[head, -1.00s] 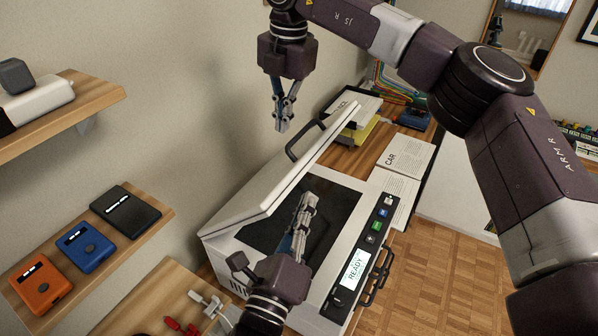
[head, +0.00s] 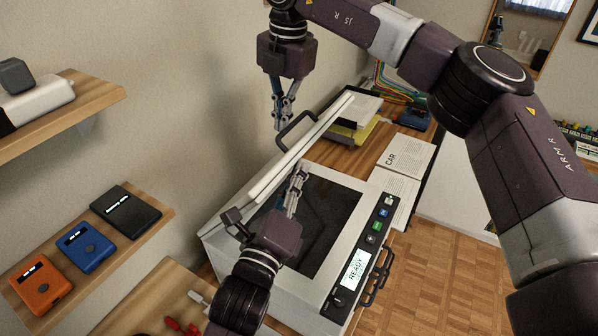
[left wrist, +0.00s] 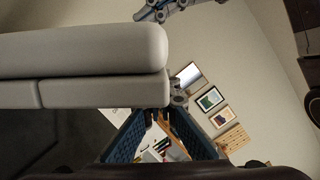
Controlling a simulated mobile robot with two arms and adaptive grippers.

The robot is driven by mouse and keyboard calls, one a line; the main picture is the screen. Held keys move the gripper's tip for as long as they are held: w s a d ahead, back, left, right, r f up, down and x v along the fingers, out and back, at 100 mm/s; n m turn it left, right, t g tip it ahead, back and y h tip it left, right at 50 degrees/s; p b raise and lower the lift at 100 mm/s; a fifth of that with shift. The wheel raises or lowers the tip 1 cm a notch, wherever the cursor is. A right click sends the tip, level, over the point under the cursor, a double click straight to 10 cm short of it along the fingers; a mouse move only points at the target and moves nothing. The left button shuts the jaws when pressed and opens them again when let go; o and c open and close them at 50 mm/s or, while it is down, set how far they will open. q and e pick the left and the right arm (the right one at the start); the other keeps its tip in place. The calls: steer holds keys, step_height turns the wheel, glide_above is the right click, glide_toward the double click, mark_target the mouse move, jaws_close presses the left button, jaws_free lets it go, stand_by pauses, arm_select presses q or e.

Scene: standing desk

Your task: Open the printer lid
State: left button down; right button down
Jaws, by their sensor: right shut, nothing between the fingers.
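The white printer (head: 335,180) stands on the wooden desk, its dark glass bed (head: 325,205) uncovered. Its lid (head: 300,148) is hinged on the wall side and stands raised steeply, seen nearly edge-on; a black handle (head: 290,132) sticks out of its far side. My left gripper (head: 300,168) is over the bed, on the inner side of the lid and close to it. My right gripper (head: 279,122) is shut and empty, pointing down near the handle.
Wall shelves on the left hold orange (head: 42,285), blue (head: 83,247) and black (head: 125,211) devices. Papers (head: 403,155) and a small stack (head: 356,120) lie beyond the printer. My right arm spans the top and right.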

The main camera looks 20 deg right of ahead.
arm_select(q)
steer(key=shift+w+a+r+n, duration=0.3)
steer(key=shift+w+a+r, duration=0.4)
steer(key=shift+a+r, duration=0.15)
arm_select(e)
steer(key=shift+s+d+f, duration=0.1)
steer(key=shift+f, duration=0.15)
arm_select(q)
steer(key=shift+r, duration=0.1)
arm_select(e)
steer(key=shift+f, duration=0.1)
steer(key=shift+s, duration=0.1)
arm_select(q)
steer(key=shift+s+d+r, duration=0.1)
steer(key=shift+d, duration=0.05)
arm_select(e)
steer(key=c, duration=2)
jaws_free()
steer(key=shift+d, duration=0.15)
steer(key=shift+c, duration=0.2)
